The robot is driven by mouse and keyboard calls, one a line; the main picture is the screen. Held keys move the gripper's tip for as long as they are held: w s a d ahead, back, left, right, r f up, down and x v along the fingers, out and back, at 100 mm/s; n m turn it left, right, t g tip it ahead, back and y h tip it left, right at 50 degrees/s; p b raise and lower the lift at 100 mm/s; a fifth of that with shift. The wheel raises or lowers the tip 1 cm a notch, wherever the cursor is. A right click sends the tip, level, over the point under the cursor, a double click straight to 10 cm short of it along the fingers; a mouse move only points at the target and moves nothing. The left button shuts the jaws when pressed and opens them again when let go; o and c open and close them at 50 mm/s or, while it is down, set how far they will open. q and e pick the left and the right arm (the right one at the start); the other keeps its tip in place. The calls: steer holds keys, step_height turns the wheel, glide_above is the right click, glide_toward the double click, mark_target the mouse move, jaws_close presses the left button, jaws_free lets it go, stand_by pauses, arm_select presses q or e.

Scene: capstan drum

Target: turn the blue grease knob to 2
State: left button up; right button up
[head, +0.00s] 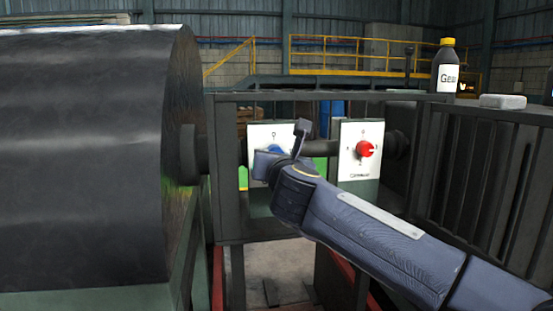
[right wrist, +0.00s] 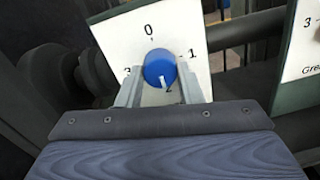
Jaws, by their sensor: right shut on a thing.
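The blue grease knob (right wrist: 158,66) sits on a white dial plate (right wrist: 115,33), marked 0 at the top, 1 at the right, 2 at the bottom and 3 at the left. Its white pointer points down, at the 2, which is partly hidden. My right gripper (right wrist: 160,84) is shut on the knob, with one finger on each side. In the head view the white plate (head: 257,132) shows behind my right gripper, with only a little of the knob (head: 275,149) visible. My left gripper is not in view.
A red knob (head: 364,149) on a second white plate (head: 348,133) is to the right. The large dark drum (head: 85,150) fills the left. A bottle (head: 446,78) and a pale block (head: 503,101) stand on top of the dark frame at the right.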

steer(key=shift+f, duration=0.1)
steer(key=o, duration=1)
steer(key=shift+s+d, duration=0.2)
steer(key=shift+s, duration=1.1)
steer(key=shift+s+d, duration=0.15)
steer(key=shift+s, duration=1.1)
steer(key=shift+s+d, duration=0.2)
steer(key=shift+s, duration=1.1)
